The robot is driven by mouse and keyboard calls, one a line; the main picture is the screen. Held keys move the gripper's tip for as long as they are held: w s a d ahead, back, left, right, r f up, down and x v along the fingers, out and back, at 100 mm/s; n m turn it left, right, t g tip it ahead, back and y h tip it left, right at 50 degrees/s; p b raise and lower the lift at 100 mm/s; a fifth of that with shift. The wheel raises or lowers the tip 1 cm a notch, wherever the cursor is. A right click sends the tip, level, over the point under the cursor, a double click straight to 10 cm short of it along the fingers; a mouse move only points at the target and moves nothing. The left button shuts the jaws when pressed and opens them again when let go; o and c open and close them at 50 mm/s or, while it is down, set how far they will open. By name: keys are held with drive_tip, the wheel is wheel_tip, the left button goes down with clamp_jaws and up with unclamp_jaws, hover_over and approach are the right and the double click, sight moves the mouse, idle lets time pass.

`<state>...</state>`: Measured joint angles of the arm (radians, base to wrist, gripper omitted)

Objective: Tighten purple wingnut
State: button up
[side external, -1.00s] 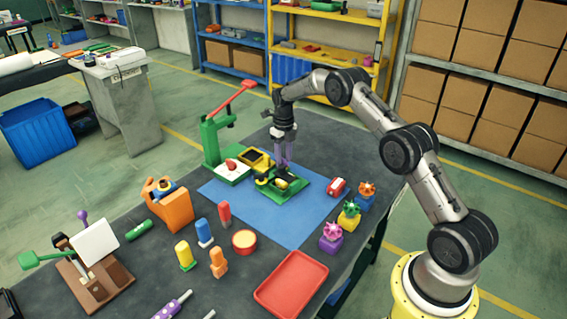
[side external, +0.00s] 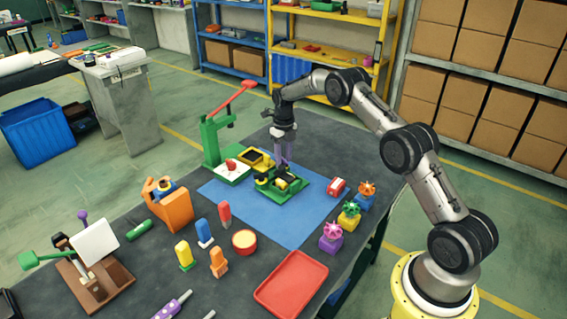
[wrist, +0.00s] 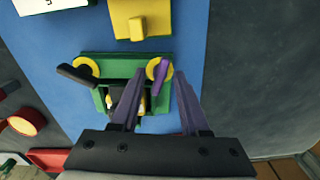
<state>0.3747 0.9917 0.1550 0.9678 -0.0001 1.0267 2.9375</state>
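The purple wingnut (wrist: 164,76) sits on a yellow ring (wrist: 153,66) at the right end of the green fixture (wrist: 120,56) in the wrist view. It is tilted, running from upper right to lower left. My gripper (wrist: 160,78) has two purple fingers, spread apart with the wingnut appearing between their tips; I cannot tell whether they touch it. A black wingnut (wrist: 77,76) lies across the yellow ring at the fixture's left end. In the side view, the fixture (side external: 293,191) is on the blue mat, with my gripper (side external: 284,158) pointing down over its far side; the purple wingnut cannot be made out there.
A green press with a red lever (side external: 210,143) and a yellow tray (side external: 257,159) stand close by on the left. A red-and-white block (side external: 337,187) and several colored knobs on blocks (side external: 349,214) are to the right. The blue mat (side external: 296,228) is clear in front.

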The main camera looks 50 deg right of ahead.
sight(284, 159)
drive_tip(key=shift+r, duration=3.05)
